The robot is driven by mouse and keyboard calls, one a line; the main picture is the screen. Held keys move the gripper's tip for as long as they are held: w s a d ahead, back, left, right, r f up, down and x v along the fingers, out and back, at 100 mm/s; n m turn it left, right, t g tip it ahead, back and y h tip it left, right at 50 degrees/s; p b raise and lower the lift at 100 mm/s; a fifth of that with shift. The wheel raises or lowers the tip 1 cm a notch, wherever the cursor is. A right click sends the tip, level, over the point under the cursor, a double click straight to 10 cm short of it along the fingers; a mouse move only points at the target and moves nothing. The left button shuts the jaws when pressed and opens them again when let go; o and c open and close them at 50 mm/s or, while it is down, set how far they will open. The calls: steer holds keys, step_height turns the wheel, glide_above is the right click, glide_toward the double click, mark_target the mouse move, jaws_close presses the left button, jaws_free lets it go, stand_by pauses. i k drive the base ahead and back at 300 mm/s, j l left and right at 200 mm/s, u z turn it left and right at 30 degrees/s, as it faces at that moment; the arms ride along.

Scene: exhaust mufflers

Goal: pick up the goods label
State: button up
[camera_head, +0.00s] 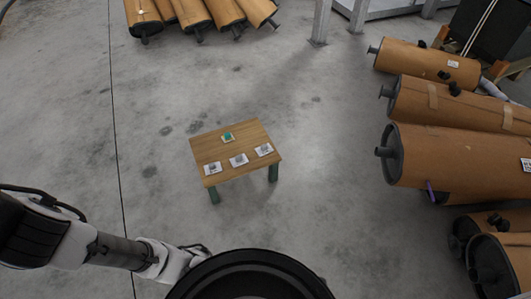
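A small wooden table (215,148) with green legs stands on the floor near the middle of the view. Three white cards with grey marks or small items on them lie in a row along its front: a left card (212,168), a middle card (239,160) and a right card (264,149). A pale card with a green patch (228,137) lies behind them. They are too small to tell which is the goods label. My arm reaches in from the lower left, well short of the table. I cannot make out my gripper's fingers.
Large brown mufflers (455,105) are stacked at the right, some with white labels, such as one label (453,63). More mufflers (190,12) lie at the top. A grey metal post (320,22) stands at the top middle. The concrete floor around the table is clear.

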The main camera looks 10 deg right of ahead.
mark_target(264, 148)
steer(key=z, duration=1.8)
steer(key=u, duration=1.55)
steer(key=i+j, duration=0.15)
steer(key=i, duration=0.3)
steer(key=i+j, duration=0.15)
steer(key=i, duration=0.3)
steer(key=i+j, duration=0.1)
steer(key=i, duration=0.35)
steer(key=i+j, duration=0.15)
steer(key=i, duration=0.3)
